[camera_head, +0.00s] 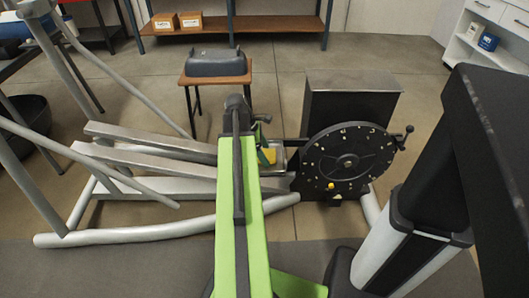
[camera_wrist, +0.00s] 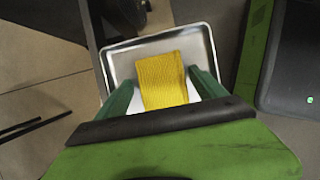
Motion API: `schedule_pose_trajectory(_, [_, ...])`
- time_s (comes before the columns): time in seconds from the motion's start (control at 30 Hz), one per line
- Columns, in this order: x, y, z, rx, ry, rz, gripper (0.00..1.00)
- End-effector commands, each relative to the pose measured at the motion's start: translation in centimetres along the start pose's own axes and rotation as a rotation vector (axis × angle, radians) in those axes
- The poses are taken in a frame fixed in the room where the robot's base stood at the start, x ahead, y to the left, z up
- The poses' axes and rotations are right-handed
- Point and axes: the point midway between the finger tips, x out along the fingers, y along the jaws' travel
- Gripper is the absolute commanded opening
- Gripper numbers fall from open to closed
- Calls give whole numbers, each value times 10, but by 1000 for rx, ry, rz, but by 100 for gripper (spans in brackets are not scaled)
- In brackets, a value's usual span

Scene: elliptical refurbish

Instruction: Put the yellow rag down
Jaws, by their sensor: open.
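The yellow rag (camera_wrist: 161,72) is a ribbed, folded piece of cloth. In the wrist view it lies within the outline of a shallow metal tray (camera_wrist: 117,48), between the two green fingers of my gripper (camera_wrist: 163,88). The fingers stand apart, one on each side of the rag, with a gap showing by the right one. The rag's near end is hidden by my gripper's body.
A black disc with a crank (camera_head: 347,162) stands just right of the tray. Grey machine rails (camera_head: 150,150) run to the left. A small table (camera_head: 214,79) with a dark grey cover (camera_head: 215,63) stands behind. Open floor lies beyond, before a shelf (camera_head: 280,23).

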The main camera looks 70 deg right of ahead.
Motion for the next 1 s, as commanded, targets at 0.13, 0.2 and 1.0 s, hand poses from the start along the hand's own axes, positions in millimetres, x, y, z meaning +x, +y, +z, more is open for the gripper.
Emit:
schedule_pose_trajectory(0.13, [-14, 0, 3, -1, 0, 0, 80])
schedule_pose_trajectory(0.2, [-26, 0, 3, -2, 0, 0, 80])
schedule_pose_trajectory(1.0, [-122, 0, 1, 1, 0, -1, 80])
